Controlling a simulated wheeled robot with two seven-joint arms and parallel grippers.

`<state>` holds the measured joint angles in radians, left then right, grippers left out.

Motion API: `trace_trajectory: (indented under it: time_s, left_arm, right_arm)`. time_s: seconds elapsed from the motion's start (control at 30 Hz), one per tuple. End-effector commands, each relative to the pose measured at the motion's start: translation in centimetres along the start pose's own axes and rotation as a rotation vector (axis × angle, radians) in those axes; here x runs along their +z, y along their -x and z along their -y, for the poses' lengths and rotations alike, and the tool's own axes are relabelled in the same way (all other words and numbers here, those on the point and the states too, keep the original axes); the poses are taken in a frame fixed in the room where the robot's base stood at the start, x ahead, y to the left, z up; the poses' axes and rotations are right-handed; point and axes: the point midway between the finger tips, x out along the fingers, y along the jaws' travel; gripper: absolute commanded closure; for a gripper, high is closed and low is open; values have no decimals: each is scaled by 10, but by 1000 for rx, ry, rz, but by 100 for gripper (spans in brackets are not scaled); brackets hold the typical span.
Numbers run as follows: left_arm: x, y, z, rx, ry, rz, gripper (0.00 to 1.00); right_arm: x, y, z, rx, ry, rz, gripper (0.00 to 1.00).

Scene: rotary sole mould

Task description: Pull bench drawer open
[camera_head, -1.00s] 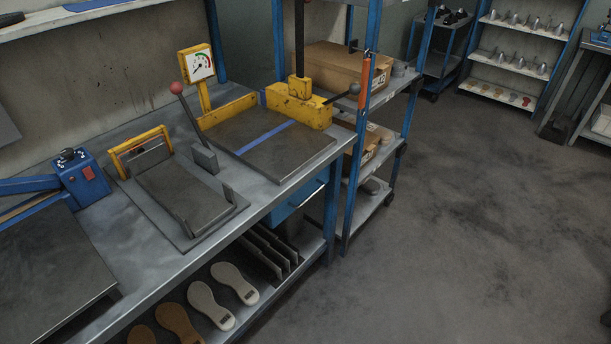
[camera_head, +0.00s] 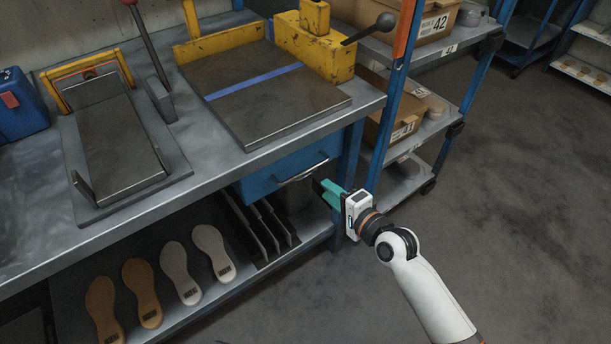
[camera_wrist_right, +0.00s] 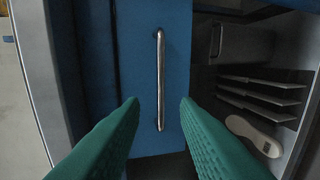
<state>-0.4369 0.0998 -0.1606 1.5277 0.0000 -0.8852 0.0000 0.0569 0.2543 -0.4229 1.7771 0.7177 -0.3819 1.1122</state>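The blue bench drawer (camera_head: 270,172) hangs under the right end of the bench top and looks closed. Its metal bar handle (camera_head: 302,172) is on the drawer front. In the right wrist view the handle (camera_wrist_right: 160,80) runs upright across the blue drawer front (camera_wrist_right: 182,50). My right gripper (camera_head: 322,190) is just to the right of the handle in the head view. In the right wrist view its two green fingers (camera_wrist_right: 158,103) are apart, with the handle between and ahead of them; I see no contact. My left gripper is not in view.
The bench top (camera_head: 230,165) overhangs the drawer. A blue bench leg (camera_head: 350,150) and a shelf rack with boxes (camera_head: 425,25) stand close to the right. Shoe soles (camera_head: 180,275) and dark upright plates (camera_head: 265,225) lie on the lower shelf.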

Motion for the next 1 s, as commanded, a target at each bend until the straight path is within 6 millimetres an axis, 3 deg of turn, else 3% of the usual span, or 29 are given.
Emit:
trace_trajectory:
  time_s: [0.3, 0.5, 0.7, 0.97, 1.0]
  left_arm:
    - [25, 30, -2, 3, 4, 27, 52]
    - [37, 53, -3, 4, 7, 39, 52]
    - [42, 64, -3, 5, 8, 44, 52]
    - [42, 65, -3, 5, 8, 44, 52]
    - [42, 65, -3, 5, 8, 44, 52]
  right_arm:
    - [1, -64, 1, 1, 3, 2, 71]
    - [0, -94, 1, -1, 4, 1, 71]
    - [1, -105, 1, -1, 5, 2, 71]
    - [1, -106, 0, -2, 5, 2, 71]
    - [1, -106, 0, -2, 5, 2, 78]
